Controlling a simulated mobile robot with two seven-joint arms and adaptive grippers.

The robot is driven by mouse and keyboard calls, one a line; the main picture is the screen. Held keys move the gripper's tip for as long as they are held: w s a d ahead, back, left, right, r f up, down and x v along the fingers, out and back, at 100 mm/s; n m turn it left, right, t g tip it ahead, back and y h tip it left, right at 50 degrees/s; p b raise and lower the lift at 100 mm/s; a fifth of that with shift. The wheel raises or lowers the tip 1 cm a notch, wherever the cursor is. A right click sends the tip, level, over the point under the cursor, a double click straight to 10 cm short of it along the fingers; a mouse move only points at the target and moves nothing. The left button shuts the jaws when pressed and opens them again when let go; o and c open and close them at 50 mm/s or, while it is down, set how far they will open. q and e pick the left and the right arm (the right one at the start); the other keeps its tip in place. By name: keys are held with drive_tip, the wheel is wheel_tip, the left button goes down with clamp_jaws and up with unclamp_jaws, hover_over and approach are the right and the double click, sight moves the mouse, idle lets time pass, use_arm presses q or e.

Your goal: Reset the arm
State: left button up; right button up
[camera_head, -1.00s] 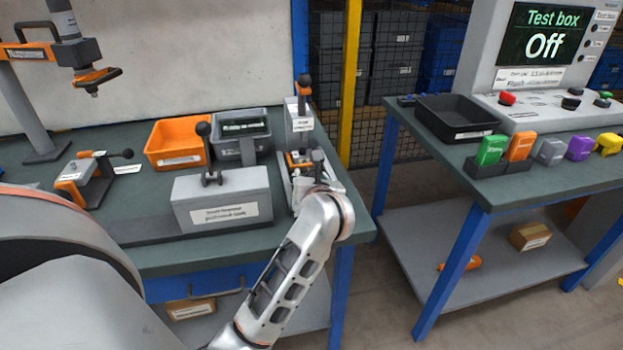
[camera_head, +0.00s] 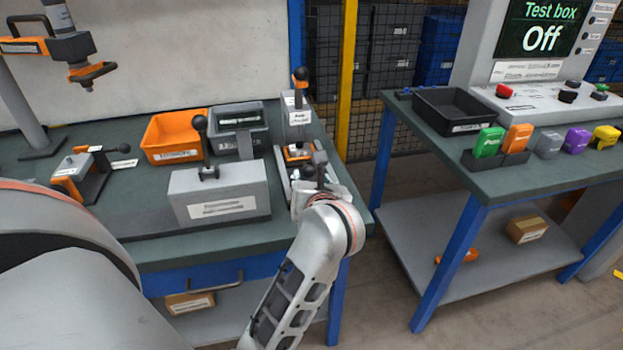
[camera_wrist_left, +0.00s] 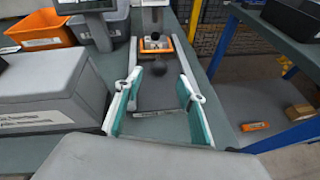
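My left arm rises from the bottom middle of the head view, with its wrist over the near right corner of the left bench (camera_head: 255,235). My left gripper (camera_head: 318,188) is partly hidden behind the wrist there. The left wrist view shows its two teal-padded fingers (camera_wrist_left: 158,98) apart, with nothing between the pads. The fingers point at a grey fixture (camera_wrist_left: 160,92) with an orange frame (camera_wrist_left: 157,45) and a dark round knob (camera_wrist_left: 158,68), which lies ahead of the fingertips. The fixture also shows in the head view (camera_head: 296,172). My right gripper is not in view.
A grey box with a black-knobbed lever (camera_head: 222,195) stands left of the gripper. Behind are an orange bin (camera_head: 175,150), a dark grey bin (camera_head: 238,112) and a lever post (camera_head: 299,112). A second bench (camera_head: 480,185) bears a test box reading Off (camera_head: 541,40).

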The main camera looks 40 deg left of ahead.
use_arm(q)
drive_tip(key=shift+a, duration=0.1)
